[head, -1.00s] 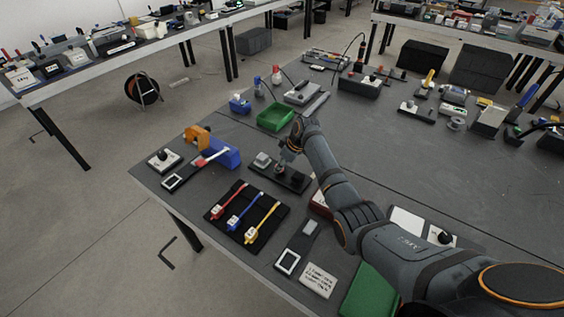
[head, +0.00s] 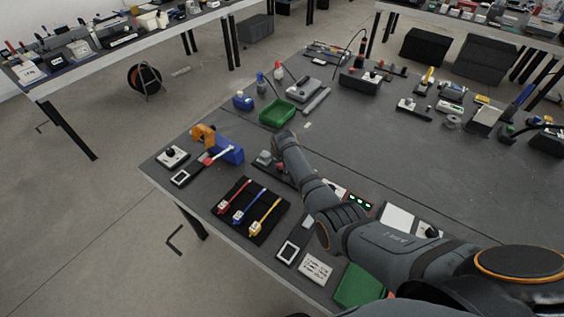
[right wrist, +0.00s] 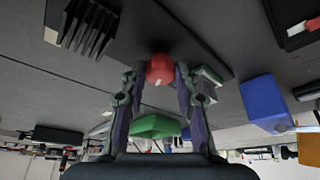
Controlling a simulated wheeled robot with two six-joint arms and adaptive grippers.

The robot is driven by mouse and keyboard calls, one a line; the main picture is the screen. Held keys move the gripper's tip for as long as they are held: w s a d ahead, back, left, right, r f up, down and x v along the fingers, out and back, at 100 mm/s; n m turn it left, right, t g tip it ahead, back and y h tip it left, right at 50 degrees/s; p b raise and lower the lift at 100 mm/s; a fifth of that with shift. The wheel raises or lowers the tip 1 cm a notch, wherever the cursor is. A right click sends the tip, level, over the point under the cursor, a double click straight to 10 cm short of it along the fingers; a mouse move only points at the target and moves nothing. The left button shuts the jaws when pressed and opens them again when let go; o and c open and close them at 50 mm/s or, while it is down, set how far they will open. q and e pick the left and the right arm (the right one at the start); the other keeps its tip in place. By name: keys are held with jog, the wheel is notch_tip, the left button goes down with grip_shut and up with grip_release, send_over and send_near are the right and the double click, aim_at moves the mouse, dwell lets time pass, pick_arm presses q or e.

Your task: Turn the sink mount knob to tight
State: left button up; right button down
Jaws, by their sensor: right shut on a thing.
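In the right wrist view a round red knob (right wrist: 159,68) with a small white mark on it sits between the fingertips of my right gripper (right wrist: 160,78), one finger on each side. The gripper is shut on the knob. A black finned heat sink (right wrist: 87,28) stands near the knob, at the upper left. In the head view my right arm reaches down over the dark sink mount (head: 288,180) and hides most of it and the knob. A small grey block (head: 263,158) shows at its left end. My left gripper is not in view.
In the head view a board with red, blue and yellow levers (head: 274,235) lies in front of the mount. A blue block (head: 229,150) stands at the left, a green tray (head: 277,112) behind. A panel with green lights (head: 358,201) is right of my forearm.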

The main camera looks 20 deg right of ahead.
jog(key=m+h+b, duration=0.1)
jog(key=m, duration=0.2)
jog(key=shift+a+f, duration=0.15)
jog(key=shift+m+g+h+b, duration=0.35)
jog(key=shift+m+b, duration=0.3)
jog(key=shift+m, duration=0.25)
jog(key=shift+w+a, duration=0.1)
jog(key=c, duration=1)
grip_release()
jog(key=v, duration=1.2)
jog(key=shift+w, duration=0.1)
